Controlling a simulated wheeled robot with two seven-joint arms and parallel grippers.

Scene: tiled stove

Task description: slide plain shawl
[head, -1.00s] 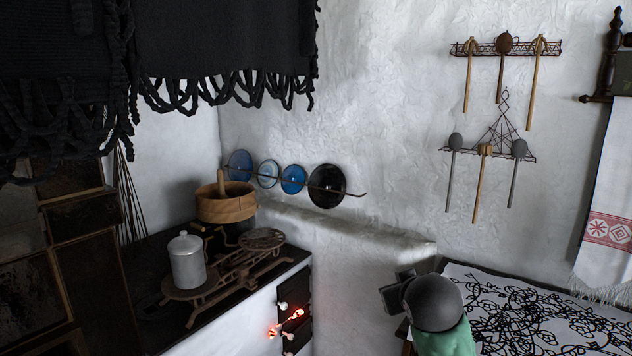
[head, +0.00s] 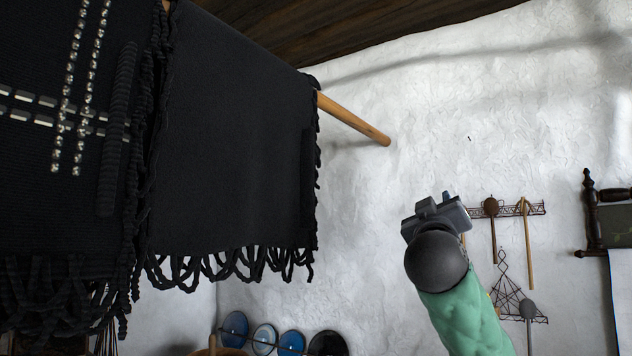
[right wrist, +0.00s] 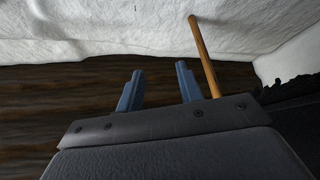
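The plain black fringed shawl (head: 235,140) hangs over a wooden pole (head: 355,119) near the ceiling in the head view. A second black shawl with shiny studs (head: 50,150) hangs to its left, close against it. My right gripper (head: 446,203) is raised, to the right of the pole's free end and apart from the shawl. In the right wrist view its two blue fingers (right wrist: 158,85) stand apart with nothing between them. The pole (right wrist: 205,55) shows there beside the right finger, and dark fringe shows at the right edge. My left gripper is not in view.
White plaster wall (head: 420,100) stands behind, with a dark wooden ceiling (head: 330,30) above. A wire rack (head: 520,208) with hanging utensils is right of my right arm. Several lids (head: 264,338) line the wall below. Open air lies between the pole's end and my gripper.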

